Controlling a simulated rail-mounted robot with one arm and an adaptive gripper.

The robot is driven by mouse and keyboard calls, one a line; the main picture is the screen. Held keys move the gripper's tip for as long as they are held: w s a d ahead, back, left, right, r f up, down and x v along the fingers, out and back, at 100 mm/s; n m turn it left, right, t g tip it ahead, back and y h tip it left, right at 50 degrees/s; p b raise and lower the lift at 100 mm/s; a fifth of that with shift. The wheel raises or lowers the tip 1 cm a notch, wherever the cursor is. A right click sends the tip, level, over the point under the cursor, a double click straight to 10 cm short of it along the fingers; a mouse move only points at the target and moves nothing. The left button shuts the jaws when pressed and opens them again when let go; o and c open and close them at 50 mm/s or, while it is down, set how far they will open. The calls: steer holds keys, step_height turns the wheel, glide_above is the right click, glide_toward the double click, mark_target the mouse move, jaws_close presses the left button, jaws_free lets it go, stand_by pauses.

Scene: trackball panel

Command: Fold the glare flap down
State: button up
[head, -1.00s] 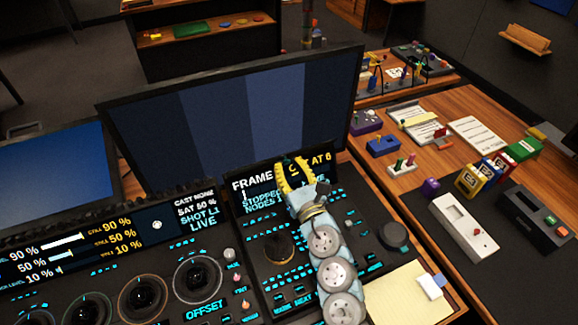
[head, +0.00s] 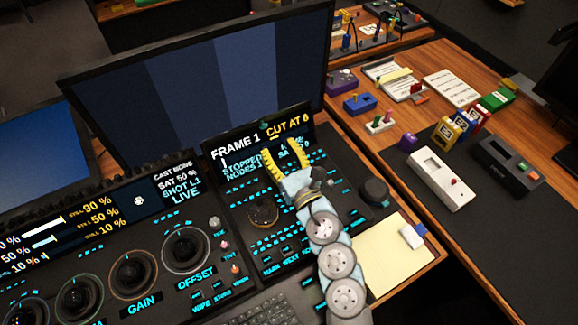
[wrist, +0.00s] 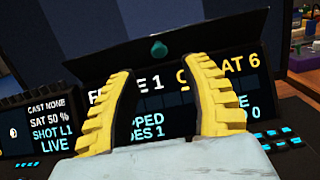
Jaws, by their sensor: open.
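The glare flap (wrist: 215,37) is a dark, wide plate standing up along the top of the small display (wrist: 172,98) in the wrist view. A teal knob (wrist: 158,50) sits at the middle of the flap. In the head view, the knob (head: 265,125) shows at the top of the display (head: 234,152), which reads "FRAME 1" and "CUT AT 6". My gripper (wrist: 161,68) is open and empty, with its yellow fingers spread in front of the display. The knob appears between and just beyond the fingertips. In the head view, my gripper (head: 279,149) covers part of the display.
A large striped monitor (head: 210,85) stands behind the panel. A black dial (head: 263,210) and lit keys surround my arm. A round dark knob (head: 374,192) and a yellow notepad (head: 385,255) lie to the right. A side desk holds small boxes and papers.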

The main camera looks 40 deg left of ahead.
steer(key=shift+v, duration=2.75)
steer(key=shift+r, duration=0.1)
